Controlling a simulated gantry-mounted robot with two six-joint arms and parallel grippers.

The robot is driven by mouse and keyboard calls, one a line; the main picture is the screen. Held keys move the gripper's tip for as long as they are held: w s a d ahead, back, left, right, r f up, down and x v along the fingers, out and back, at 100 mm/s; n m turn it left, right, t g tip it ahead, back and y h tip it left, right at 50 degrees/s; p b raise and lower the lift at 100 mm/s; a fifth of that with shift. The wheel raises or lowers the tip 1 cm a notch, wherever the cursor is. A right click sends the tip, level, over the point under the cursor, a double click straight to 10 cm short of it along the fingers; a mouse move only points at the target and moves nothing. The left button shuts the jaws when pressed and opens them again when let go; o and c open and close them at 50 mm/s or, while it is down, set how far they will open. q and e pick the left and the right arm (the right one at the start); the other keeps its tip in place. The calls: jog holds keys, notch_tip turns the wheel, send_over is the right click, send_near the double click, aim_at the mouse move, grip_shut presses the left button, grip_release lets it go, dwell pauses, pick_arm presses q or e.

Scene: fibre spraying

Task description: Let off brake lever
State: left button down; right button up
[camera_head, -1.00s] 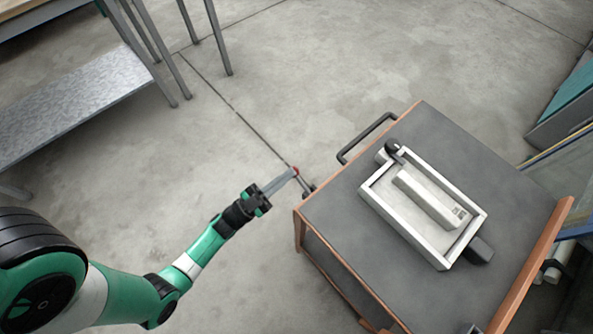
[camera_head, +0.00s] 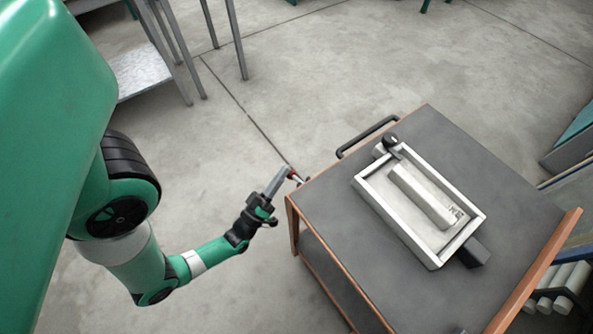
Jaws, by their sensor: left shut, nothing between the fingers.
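The fingertips hide part of the lever. My right gripper is not in view.
On the cart's grey top lies a white-framed tray (camera_head: 371,196) with a white bar (camera_head: 423,197) inside. A metal table (camera_head: 140,70) stands at the upper left. The floor between is clear.

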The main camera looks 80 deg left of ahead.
pick_arm(q)
jog(key=shift+d+f+n, duration=0.1)
jog(key=shift+f+n, duration=0.2)
jog(key=shift+f, duration=0.15)
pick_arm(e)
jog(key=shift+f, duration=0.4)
pick_arm(q)
jog(key=shift+w+f+b, duration=0.1)
jog(key=shift+b, duration=0.2)
